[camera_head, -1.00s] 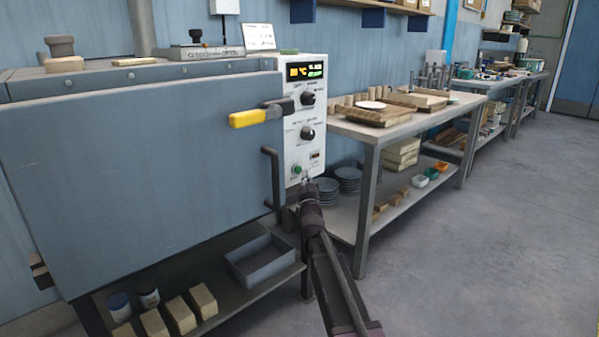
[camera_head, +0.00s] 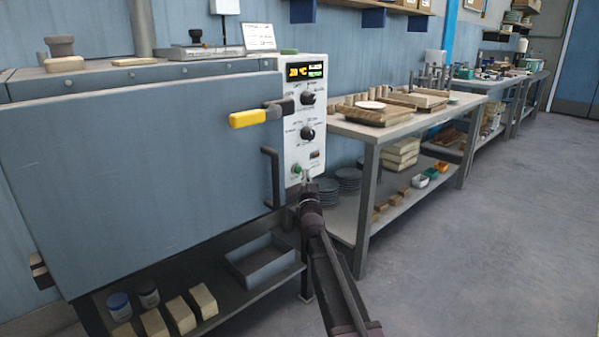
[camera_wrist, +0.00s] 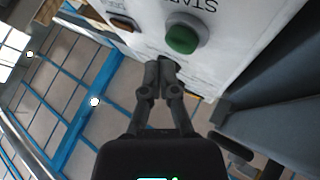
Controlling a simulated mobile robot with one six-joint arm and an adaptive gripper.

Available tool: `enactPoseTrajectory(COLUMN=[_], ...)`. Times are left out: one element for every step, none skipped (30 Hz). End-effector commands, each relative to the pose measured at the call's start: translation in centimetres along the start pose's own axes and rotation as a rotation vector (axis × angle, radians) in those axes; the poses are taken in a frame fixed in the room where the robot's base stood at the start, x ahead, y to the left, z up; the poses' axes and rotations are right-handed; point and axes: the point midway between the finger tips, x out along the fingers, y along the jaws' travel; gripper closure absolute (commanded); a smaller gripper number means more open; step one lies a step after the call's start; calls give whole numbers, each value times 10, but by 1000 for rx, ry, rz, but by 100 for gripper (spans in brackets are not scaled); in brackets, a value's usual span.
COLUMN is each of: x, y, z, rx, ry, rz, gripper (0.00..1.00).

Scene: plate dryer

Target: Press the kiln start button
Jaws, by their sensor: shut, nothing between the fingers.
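The kiln (camera_head: 140,160) is a blue-grey box at left with its door shut. Its white control panel (camera_head: 318,150) carries a lit display, two black knobs and a green start button (camera_head: 297,170) near the bottom. In the wrist view the green button (camera_wrist: 182,39) sits in a grey ring beside "START" lettering. My gripper (camera_head: 307,180) is at the panel's lower edge, just below and right of the button. In the wrist view my gripper (camera_wrist: 167,62) is shut and empty, its tips close to the button; I cannot tell whether they touch the panel.
A yellow-gripped latch handle (camera_head: 248,118) and a dark door handle (camera_head: 271,178) stick out left of the panel. A workbench (camera_head: 350,131) with boards and stacked plates stands right of the kiln. The floor (camera_head: 480,250) at right is clear.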

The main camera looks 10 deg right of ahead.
Motion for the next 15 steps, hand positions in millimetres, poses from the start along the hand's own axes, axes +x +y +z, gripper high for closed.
enactPoseTrajectory(x=[0, 0, 0, 0, 0, 0, 0, 0, 0, 1, 1, 2, 2, 3, 4], y=[0, 0, 0, 0, 0, 0, 0, 0, 0, 0, -1, -1, -1, -2, -2], z=[0, 0, 0, 0, 0, 0, 0, 0, 0, 0, 1, 1, 2, 2, 2], rx=[0, 0, 0, 0, 0, 0, 0, 0, 0, 0, 0, 0, 0, 1, 1], ry=[0, 0, 0, 0, 0, 0, 0, 0, 0, 0, 0, 0, 0, 0, 0], rz=[0, 0, 0, 0, 0, 0, 0, 0, 0, 0, 0, 0, 0, 0, 0], gripper=[100, 100, 100, 100, 100, 100, 100, 100, 100, 100, 100, 100, 100, 100, 100])
